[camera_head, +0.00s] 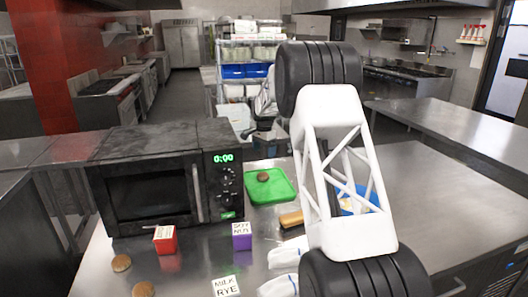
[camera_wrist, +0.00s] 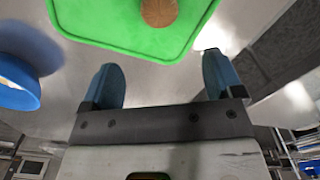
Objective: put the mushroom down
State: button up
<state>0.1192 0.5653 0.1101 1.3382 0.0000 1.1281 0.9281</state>
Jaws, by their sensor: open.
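A round brown mushroom (camera_head: 263,177) rests on a green board with a raised rim (camera_head: 284,198), right of the microwave. In the wrist view the mushroom (camera_wrist: 158,12) is cut off by the top edge, on the green board (camera_wrist: 100,32). My gripper (camera_wrist: 160,80) is open, its two blue fingers well apart with nothing between them. The fingers point toward the board, and the mushroom lies beyond their tips, apart from them. In the head view my white arm covers part of the counter, and the fingers cannot be made out clearly.
A black microwave (camera_head: 150,190) stands left of the board. A blue bowl (camera_head: 359,198) is partly hidden behind my arm. A red box (camera_head: 164,239), a purple box (camera_head: 242,237) and brown round items (camera_head: 122,263) are in front. The counter at right is clear.

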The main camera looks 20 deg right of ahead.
dwell(0.5)
jog(key=s+a+r+n, duration=0.25)
jog(key=s+r, duration=0.35)
jog(key=s, duration=0.5)
jog(key=s+a+r+n+t, duration=0.1)
jog(key=s+a+r, duration=0.3)
jog(key=s, duration=0.7)
jog(key=s+a+r+n, duration=0.1)
jog(key=s+r+n, duration=0.1)
jog(key=s+r, duration=0.75)
jog(key=s+a+f+n, duration=0.1)
jog(key=s+f+n, duration=0.1)
jog(key=s, duration=1.1)
jog(key=s+a+f+n+t, duration=0.1)
jog(key=s+f, duration=0.3)
jog(key=s, duration=0.9)
jog(key=s+a+f+n, duration=0.2)
jog(key=s+f+n, duration=0.1)
jog(key=s, duration=1)
jog(key=shift+s+f+t, duration=0.3)
jog(key=shift+s+f, duration=0.1)
jog(key=shift+a, duration=0.1)
